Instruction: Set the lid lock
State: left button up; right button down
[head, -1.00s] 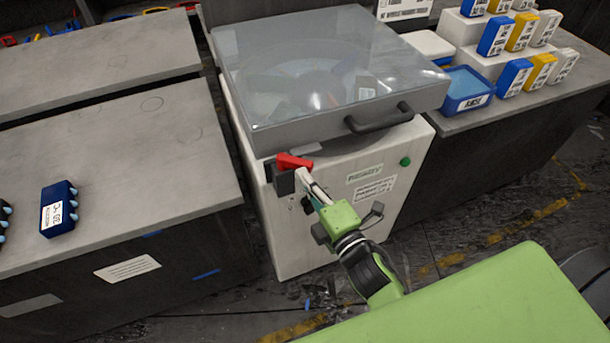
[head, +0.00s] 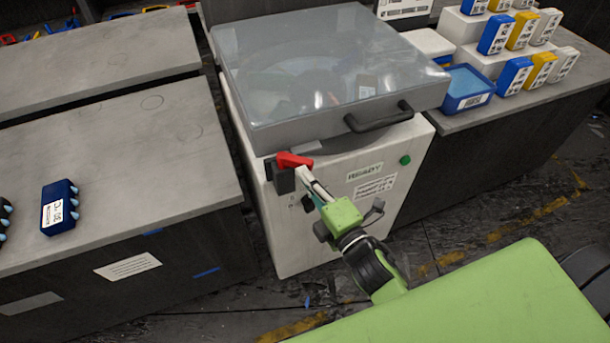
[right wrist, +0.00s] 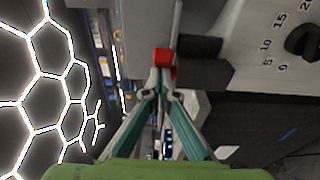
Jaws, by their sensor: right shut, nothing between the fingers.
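The machine (head: 350,215) is a white cabinet with a clear lid (head: 330,70) that lies shut on top. A dark handle (head: 380,117) is on the lid's front. The lid lock is a red lever (head: 293,160) on a dark block (head: 283,180) at the cabinet's front left corner. My right gripper (head: 304,176) is shut and empty, with its tips right at the red lever. In the right wrist view the red lever (right wrist: 162,57) is just beyond the closed fingertips (right wrist: 161,74); I cannot tell if they touch. My left gripper is not in view.
A green button (head: 405,161) is on the cabinet front, and a dial (right wrist: 303,42) shows in the right wrist view. A grey bench (head: 110,140) with a blue block (head: 59,207) stands left. A blue tray (head: 467,90) and several boxes stand right.

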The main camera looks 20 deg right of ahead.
aim_at(312, 168)
jog(key=shift+w+d+n+y, duration=0.1)
jog(key=shift+d+n+y, duration=0.1)
jog(key=shift+n+y, duration=0.15)
jog(key=d+n+y, duration=0.1)
jog(key=y, duration=0.1)
jog(key=w+n+g+y+p, duration=0.1)
jog(key=y, duration=0.1)
jog(key=shift+d+n+g, duration=0.3)
jog(key=shift+d+n, duration=0.05)
jog(key=shift+w+d+n+g+y, duration=0.2)
jog(key=shift+d+n+g+y, duration=0.1)
jog(key=shift+y, duration=0.25)
jog(key=shift+w+d+n+g+y+b, duration=0.4)
jog(key=shift+w+n+g+y+b, duration=0.35)
jog(key=shift+y, duration=0.25)
jog(key=shift+w+d+n+g+y+b, duration=0.35)
jog(key=shift+w+n+g+y+b, duration=0.2)
jog(key=shift+n+g+y+b, duration=0.3)
